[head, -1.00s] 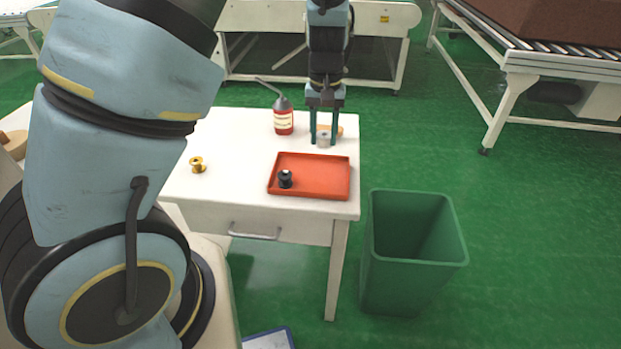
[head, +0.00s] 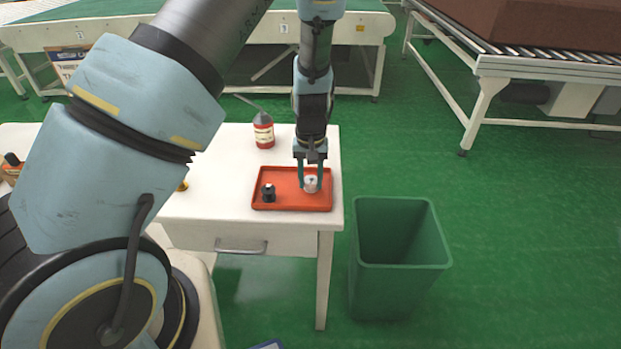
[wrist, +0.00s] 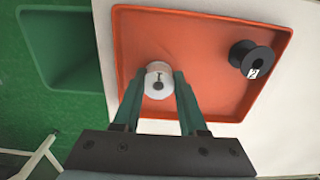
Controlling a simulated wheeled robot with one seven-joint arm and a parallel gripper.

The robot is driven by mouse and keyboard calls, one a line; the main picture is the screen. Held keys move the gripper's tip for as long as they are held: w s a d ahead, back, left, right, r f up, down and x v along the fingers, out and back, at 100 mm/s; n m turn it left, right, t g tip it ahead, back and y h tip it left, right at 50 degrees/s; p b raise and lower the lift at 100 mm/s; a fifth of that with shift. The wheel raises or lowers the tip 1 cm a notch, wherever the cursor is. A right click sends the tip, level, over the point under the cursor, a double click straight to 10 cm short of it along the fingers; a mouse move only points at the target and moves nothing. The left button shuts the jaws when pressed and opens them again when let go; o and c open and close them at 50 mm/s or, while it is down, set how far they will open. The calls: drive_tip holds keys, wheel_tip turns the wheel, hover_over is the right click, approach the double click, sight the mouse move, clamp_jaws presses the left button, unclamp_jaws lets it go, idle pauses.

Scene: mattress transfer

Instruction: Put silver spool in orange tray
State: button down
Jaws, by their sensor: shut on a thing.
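The silver spool (head: 311,184) is between the fingers of my gripper (head: 310,185), which is shut on it. It is over the right half of the orange tray (head: 292,203); I cannot tell whether it touches the tray floor. In the wrist view the spool (wrist: 158,82) shows its round end between the green fingertips of my gripper (wrist: 160,84), with the tray (wrist: 190,30) beneath. A black spool (head: 268,193) stands in the tray's left part; it also shows in the wrist view (wrist: 252,60).
A red bottle with a spout (head: 264,132) stands on the white table (head: 215,190) behind the tray. A yellow spool (head: 183,186) is mostly hidden by my arm. A green bin (head: 400,240) stands on the floor right of the table.

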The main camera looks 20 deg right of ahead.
drive_tip(key=shift+f, duration=0.1)
drive_tip(key=shift+c, duration=2.2)
unclamp_jaws()
wheel_tip(320, 180, up, 12)
drive_tip(key=b, duration=0.1)
drive_tip(key=s+a+r+n, duration=0.1)
drive_tip(key=a+r, duration=0.1)
drive_tip(key=a, duration=0.8)
drive_tip(key=s+a+r+n+t, duration=0.1)
drive_tip(key=a+r, duration=0.1)
drive_tip(key=a, duration=0.8)
drive_tip(key=s+a+r+n, duration=0.1)
drive_tip(key=s+a+r, duration=0.1)
drive_tip(key=a, duration=0.8)
drive_tip(key=shift+a+r+n+t, duration=0.25)
drive_tip(key=shift+r+n+t, duration=0.05)
drive_tip(key=shift+r+n, duration=0.1)
drive_tip(key=shift+w, duration=0.1)
